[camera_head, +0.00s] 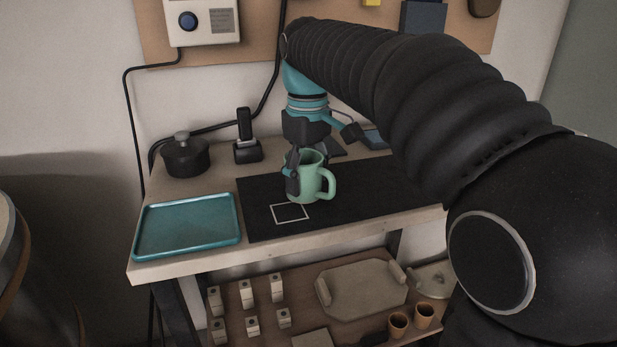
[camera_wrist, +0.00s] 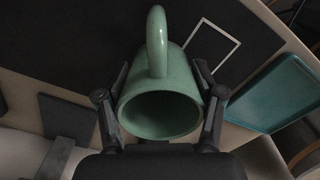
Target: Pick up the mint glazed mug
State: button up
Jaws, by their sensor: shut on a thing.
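The mint glazed mug (camera_head: 304,180) stands upright over the black mat (camera_head: 380,187) on the table. I cannot tell whether its base touches the mat. Its handle points right in the head view. My gripper (camera_head: 300,172) comes down from above and is shut on the mug, with a finger on each side of its wall. In the wrist view the mug (camera_wrist: 162,100) sits between both fingers, its open mouth toward the camera and its handle at the top. The finger on the far side is partly hidden by the mug in the head view.
A white square outline (camera_head: 290,213) lies on the mat just front-left of the mug. A teal tray (camera_head: 187,253) is at the table's left front. A dark lidded pot (camera_head: 186,158) and a black upright device (camera_head: 247,150) stand behind. The mat's right part is clear.

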aim_at(309, 154)
notch_tip(309, 154, up, 4)
jog(key=shift+s+d+r+p, duration=0.1)
jog(key=shift+r+p, duration=0.1)
jog(key=shift+p, duration=0.2)
jog(key=s+d+r, duration=0.6)
jog(key=s+d, duration=0.1)
jog(key=s, duration=0.1)
jog(key=shift+s+d+r, duration=0.2)
jog(key=shift+s+d, duration=0.05)
jog(key=shift+d, duration=0.1)
jog(key=shift+s+a, duration=0.1)
